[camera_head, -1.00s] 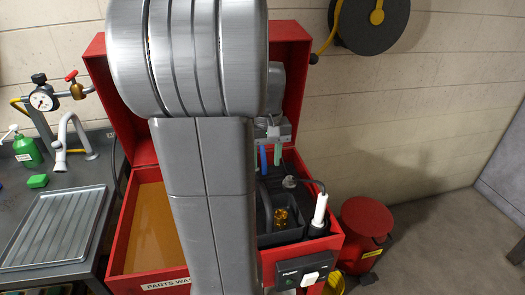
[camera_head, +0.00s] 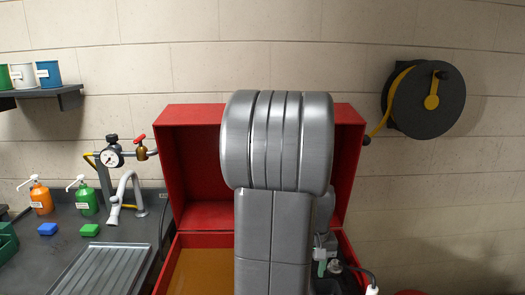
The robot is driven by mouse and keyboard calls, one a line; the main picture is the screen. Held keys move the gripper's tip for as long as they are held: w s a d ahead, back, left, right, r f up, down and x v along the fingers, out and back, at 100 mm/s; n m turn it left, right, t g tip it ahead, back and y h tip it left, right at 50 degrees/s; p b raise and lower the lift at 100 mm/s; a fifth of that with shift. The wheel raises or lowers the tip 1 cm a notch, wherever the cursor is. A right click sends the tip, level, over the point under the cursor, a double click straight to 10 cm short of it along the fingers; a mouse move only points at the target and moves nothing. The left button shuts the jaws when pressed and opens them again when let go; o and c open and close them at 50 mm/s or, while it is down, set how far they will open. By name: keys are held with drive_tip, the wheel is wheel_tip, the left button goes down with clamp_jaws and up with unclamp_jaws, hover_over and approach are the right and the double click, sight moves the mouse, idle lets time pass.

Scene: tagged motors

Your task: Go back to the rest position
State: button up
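My arm (camera_head: 275,150) stands upright in the middle of the view and hides much of the red parts washer (camera_head: 190,165), whose lid is open. A small grey part of my gripper (camera_head: 326,243) shows just right of the arm, over the right side of the washer. Its fingers are too small and covered to tell open from shut, and I cannot tell whether it holds anything. A green thing (camera_head: 321,268) shows just below it. The washer's brown-orange basin floor (camera_head: 202,272) shows left of the arm.
On the left bench stand a tap (camera_head: 128,190), a gauge (camera_head: 111,157), an orange bottle (camera_head: 40,197) and a green bottle (camera_head: 86,198), with a ribbed tray (camera_head: 100,268) in front. A hose reel (camera_head: 425,98) hangs on the right wall.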

wheel_tip(320, 180, down, 4)
drive_tip(key=shift+f, duration=0.25)
drive_tip(key=shift+r, duration=0.2)
